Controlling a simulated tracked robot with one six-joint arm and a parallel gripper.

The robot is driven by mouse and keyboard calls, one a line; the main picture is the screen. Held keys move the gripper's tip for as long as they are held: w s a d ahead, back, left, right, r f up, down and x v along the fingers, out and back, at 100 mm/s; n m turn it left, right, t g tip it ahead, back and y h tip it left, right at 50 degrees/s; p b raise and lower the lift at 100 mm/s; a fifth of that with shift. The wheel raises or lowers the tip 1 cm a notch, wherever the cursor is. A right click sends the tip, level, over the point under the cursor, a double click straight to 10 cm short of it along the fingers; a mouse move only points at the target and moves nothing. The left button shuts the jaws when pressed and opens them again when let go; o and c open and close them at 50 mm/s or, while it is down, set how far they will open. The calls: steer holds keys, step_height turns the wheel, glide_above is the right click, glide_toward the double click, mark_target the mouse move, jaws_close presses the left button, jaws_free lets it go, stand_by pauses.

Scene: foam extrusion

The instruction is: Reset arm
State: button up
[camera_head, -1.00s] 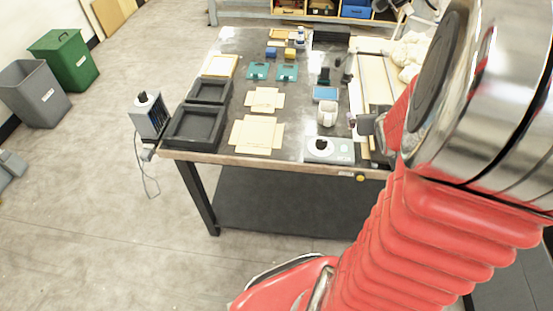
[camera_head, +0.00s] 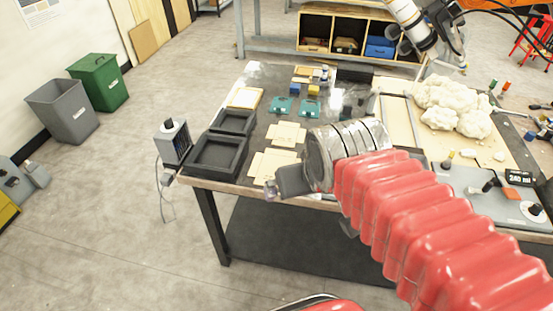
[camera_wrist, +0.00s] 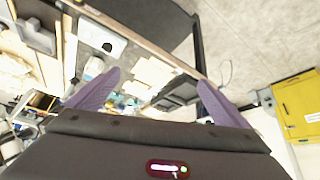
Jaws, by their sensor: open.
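My gripper (camera_wrist: 157,88) shows in the wrist view with its two purple fingers spread apart and nothing between them. In the head view my gripper (camera_head: 271,190) is near the front edge of the workbench (camera_head: 228,180), and its fingers are mostly hidden by the wrist. My red-sleeved arm reaches in from the lower right and covers part of the bench. The wrist view looks toward the bench at a tilt, with the bench edge running diagonally.
Black trays (camera_head: 217,155) and cardboard flats (camera_head: 286,134) lie on the bench. Teal pieces (camera_head: 281,105) lie behind them. Foam lumps (camera_head: 455,108) are at the right. A grey bin (camera_head: 62,110) and green bin (camera_head: 99,82) stand on open floor at left.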

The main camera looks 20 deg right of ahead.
steer(key=s+a, duration=0.2)
steer(key=shift+s+a+r+n+g+y, duration=0.2)
steer(key=shift+s+a+n+g+y, duration=0.1)
steer(key=shift+s+a+y, duration=0.1)
